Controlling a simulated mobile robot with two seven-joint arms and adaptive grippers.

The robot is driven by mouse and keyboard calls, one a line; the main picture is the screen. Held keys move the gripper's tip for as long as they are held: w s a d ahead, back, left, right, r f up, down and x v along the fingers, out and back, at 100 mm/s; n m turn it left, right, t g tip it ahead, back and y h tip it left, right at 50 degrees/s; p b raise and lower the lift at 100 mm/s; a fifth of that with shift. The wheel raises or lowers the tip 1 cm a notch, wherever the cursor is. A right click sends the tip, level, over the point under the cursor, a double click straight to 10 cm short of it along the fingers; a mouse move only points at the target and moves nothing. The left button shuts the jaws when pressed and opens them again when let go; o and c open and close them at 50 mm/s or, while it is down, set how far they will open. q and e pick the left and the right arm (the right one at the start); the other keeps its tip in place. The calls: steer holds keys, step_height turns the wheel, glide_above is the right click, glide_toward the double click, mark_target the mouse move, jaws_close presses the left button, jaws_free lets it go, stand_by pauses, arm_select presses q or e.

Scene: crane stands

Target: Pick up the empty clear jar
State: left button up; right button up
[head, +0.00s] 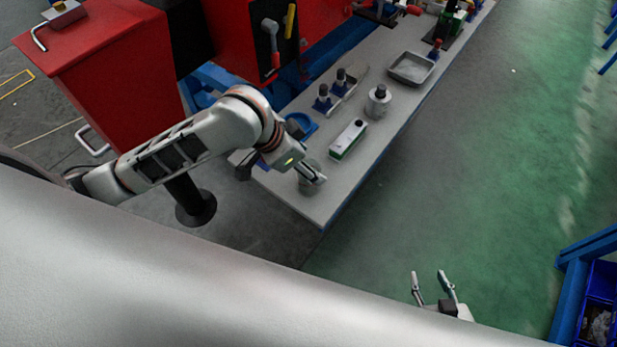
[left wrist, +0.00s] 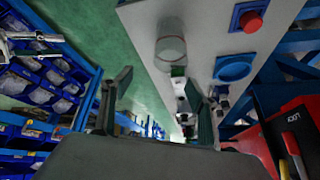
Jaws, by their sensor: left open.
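The clear jar (left wrist: 170,48) stands near the end of the grey bench top and looks empty. In the left wrist view it is just beyond the open fingers, not between them. In the head view the jar (head: 310,187) is partly hidden by my left gripper (head: 315,172), which is at the bench end close to it. In the left wrist view the gripper (left wrist: 158,80) is open and empty. My right gripper (head: 428,273) is open and empty over the green floor, away from the bench.
A white-green carton (head: 348,140), a metal canister (head: 378,102), a grey tray (head: 411,68) and a blue ring holder (head: 301,124) stand along the bench. A red button on a blue base (left wrist: 250,21) is right of the jar. Green floor lies clear beside the bench.

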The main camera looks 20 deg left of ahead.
arm_select(q)
steer(key=shift+a+r+g+y, duration=0.2)
steer(key=shift+a+g, duration=0.1)
steer(key=shift+a, duration=0.25)
steer(key=shift+a+r+g+y, duration=0.2)
steer(key=shift+a+g, duration=0.1)
steer(key=shift+a, duration=0.25)
steer(key=shift+w+f+n, duration=0.1)
steer(key=shift+f+n, duration=0.1)
steer(key=shift+n, duration=0.1)
steer(key=x, duration=0.7)
steer(key=shift+f, duration=0.25)
steer(key=c, duration=1.3)
